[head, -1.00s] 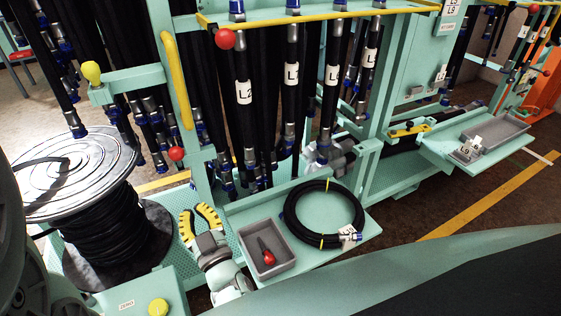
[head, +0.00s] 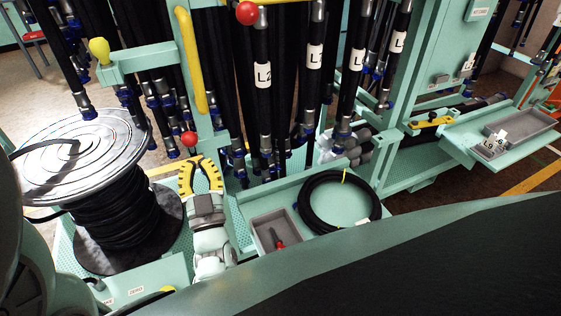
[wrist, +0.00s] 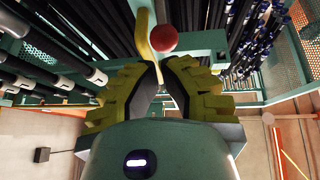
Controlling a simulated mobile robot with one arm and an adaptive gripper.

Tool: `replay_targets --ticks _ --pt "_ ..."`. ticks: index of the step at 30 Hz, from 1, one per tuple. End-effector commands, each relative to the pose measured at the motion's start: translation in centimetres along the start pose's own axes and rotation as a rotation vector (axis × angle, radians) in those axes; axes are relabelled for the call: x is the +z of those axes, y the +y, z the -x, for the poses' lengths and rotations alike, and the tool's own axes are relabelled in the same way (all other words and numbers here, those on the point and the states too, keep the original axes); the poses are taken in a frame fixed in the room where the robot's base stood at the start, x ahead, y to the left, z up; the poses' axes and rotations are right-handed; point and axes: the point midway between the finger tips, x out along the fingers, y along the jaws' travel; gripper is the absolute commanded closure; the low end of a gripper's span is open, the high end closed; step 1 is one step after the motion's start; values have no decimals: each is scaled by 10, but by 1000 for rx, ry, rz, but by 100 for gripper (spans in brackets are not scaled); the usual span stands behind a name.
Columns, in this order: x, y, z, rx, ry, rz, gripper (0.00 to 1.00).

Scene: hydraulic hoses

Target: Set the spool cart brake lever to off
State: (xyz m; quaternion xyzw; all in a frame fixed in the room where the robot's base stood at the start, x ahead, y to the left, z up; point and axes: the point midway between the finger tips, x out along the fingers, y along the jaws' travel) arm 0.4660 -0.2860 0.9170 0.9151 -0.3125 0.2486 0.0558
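A spool (head: 85,150) wound with black hose stands upright on the cart at the left. A red ball knob (head: 189,139) sits beside the rack post, just beyond my gripper (head: 200,165). A red ball (wrist: 164,38) also shows past the fingertips in the wrist view. My gripper (wrist: 158,68) has yellow ribbed fingers spread apart, with nothing between them. I cannot tell whether a finger touches the knob. I cannot tell which knob belongs to the brake lever, and no off mark is readable.
Labelled black hoses (head: 262,90) hang close behind the gripper. A yellow handle (head: 190,60) runs up the post. A grey bin (head: 262,222) with a red-tipped item and a coiled hose (head: 307,212) lie on the shelf at right. A ZERO label (head: 136,291) marks the front panel.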

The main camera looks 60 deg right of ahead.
Motion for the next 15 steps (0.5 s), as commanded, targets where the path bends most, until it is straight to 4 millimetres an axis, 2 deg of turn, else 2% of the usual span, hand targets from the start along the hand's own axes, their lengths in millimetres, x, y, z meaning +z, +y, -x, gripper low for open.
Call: replay_targets --ticks 1,6,15 --pt "-3 2 -10 5 2 2 100" --pt "-2 2 -29 6 2 3 100" --pt "0 2 -35 6 -2 3 100"
